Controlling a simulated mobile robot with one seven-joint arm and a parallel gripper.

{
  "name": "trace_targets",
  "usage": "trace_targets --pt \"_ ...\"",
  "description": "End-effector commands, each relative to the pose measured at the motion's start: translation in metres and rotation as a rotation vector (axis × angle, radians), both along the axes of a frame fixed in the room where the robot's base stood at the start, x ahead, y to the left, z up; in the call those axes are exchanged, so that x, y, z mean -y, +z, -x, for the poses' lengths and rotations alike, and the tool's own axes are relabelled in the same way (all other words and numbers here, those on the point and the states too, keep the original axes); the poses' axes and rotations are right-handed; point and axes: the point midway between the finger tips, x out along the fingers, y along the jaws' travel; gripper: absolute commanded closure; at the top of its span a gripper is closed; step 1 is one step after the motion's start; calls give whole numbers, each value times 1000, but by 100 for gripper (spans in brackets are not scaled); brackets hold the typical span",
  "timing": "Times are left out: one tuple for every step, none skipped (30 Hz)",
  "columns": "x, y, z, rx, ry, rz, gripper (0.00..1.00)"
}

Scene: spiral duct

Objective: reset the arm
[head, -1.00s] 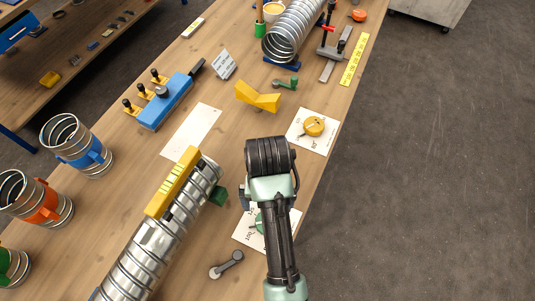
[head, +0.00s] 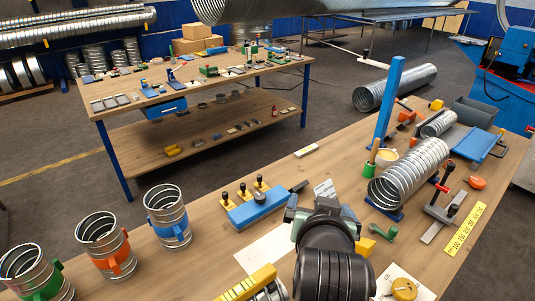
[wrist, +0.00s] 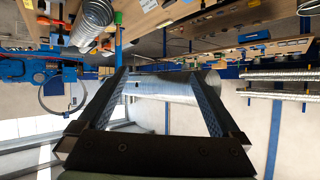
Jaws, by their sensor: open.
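My gripper (wrist: 158,75) shows in the wrist view with its two fingers spread wide apart. Nothing is between the fingertips; a large spiral duct hangs in the background beyond them. In the head view my arm rises from the bottom centre, its dark joint large in front of the workbench (head: 150,262). The gripper's fingers cannot be made out in the head view. The wrist view is upside down, with benches at the top.
Collared duct pieces, one with an orange band (head: 115,262), stand at left. A blue post (head: 388,105) rises behind. Open floor separates the second bench (head: 215,72).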

Motion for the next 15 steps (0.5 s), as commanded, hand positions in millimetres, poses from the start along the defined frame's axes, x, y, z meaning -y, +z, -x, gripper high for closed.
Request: trace_targets --pt "-9 33 -7 120 22 28 0" --pt "-13 53 -8 187 33 43 0" --pt "-20 79 -9 277 46 62 0" --pt "-24 99 -8 343 56 76 0" --pt "-30 119 -6 410 66 90 0" --pt "-37 146 -1 498 77 107 0" --pt "-42 165 4 564 85 119 0" --pt "-47 184 10 632 92 131 0" --pt "-54 208 21 719 102 145 0" --pt "-58 226 29 783 108 155 0" --pt "-63 242 39 846 113 165 0" --pt "-69 262 52 926 119 175 0" --pt "-72 276 62 981 122 183 0" --pt "-76 288 73 1033 125 190 0" --pt "-80 302 85 1093 129 196 0"
